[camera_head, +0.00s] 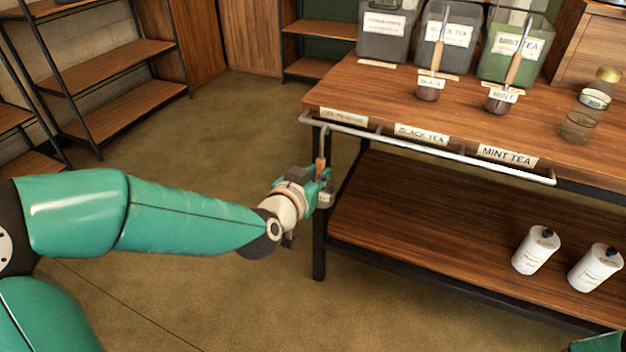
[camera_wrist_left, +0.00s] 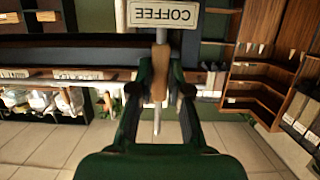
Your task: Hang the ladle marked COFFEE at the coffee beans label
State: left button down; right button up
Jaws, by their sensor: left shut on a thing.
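The ladle marked COFFEE has a wooden handle (camera_head: 320,167) and is roughly upright in the head view. In the left wrist view its COFFEE tag (camera_wrist_left: 165,15) reads upside down, with the wooden handle (camera_wrist_left: 160,72) between my fingers. My left gripper (camera_head: 318,188) is shut on it, below the left end of the table's front rail (camera_head: 430,148). The ladle's top is close to the rail; I cannot tell whether they touch. The leftmost edge label (camera_head: 343,117) is too blurred to read; BLACK TEA (camera_head: 421,134) and MINT TEA (camera_head: 507,156) labels follow to its right. My right gripper is not in view.
Ladles marked BLACK (camera_head: 430,92) and MINT (camera_head: 498,103) stand on the tabletop before labelled bins (camera_head: 446,40). A glass jar (camera_head: 578,126) is at the right. White bottles (camera_head: 536,250) stand on the lower shelf. A black table leg (camera_head: 319,250) is close to my gripper. Floor at left is clear.

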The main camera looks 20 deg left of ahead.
pick_arm(q)
jog(key=b+x, duration=0.1)
jog(key=x, duration=0.6)
jog(key=shift+w+f, duration=0.2)
jog(key=shift+f, duration=0.2)
dwell(0.3)
jog(key=c, duration=1)
grip_release()
jog(key=shift+c, duration=0.2)
